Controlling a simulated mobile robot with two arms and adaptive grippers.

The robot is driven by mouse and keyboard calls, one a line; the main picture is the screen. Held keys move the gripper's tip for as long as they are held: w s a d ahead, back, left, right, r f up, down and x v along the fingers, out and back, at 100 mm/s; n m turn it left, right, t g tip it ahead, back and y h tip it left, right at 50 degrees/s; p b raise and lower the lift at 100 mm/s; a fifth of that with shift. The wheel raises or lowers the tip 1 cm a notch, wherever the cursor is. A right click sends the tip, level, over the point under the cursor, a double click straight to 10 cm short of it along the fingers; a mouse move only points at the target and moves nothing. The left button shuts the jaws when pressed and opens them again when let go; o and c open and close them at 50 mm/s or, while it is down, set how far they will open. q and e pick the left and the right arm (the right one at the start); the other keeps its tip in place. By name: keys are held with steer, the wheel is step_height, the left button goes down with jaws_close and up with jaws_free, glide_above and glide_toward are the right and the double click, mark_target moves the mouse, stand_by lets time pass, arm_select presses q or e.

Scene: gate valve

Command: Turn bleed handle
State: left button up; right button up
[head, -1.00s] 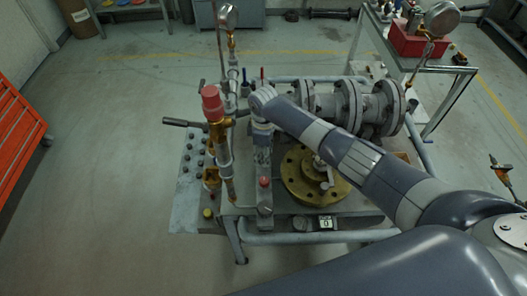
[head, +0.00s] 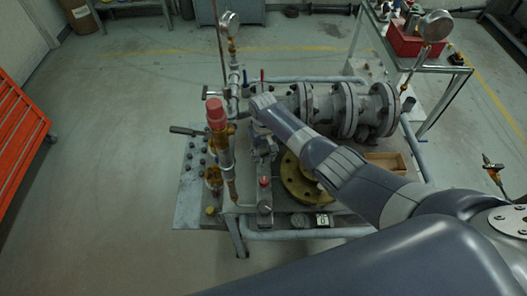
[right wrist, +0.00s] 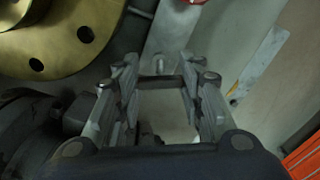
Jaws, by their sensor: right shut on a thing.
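My right gripper (head: 264,146) hangs from the end of my arm at the left-centre of the valve rig, between a yellow round flange (head: 298,180) and an upright pipe with a red cap (head: 215,108). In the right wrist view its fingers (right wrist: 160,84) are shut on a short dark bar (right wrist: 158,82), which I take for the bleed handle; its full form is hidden. The yellow flange also shows in the right wrist view (right wrist: 75,25), at upper left. My left gripper is not in view.
A dark lever (head: 187,131) sticks out left of the capped pipe. A grey flanged pipe (head: 345,105) lies behind my arm. A gauge (head: 229,20) rises at the back. A red toolbox (head: 410,40) stands on a table at right.

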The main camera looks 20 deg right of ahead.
mark_target(263, 154)
steer(key=m+p, duration=0.1)
steer(key=m, duration=0.3)
steer(key=shift+m, duration=0.4)
stand_by(0.4)
steer(key=o, duration=1.1)
steer(key=shift+r, duration=0.1)
step_height(263, 154, up, 12)
steer(key=shift+f, duration=0.1)
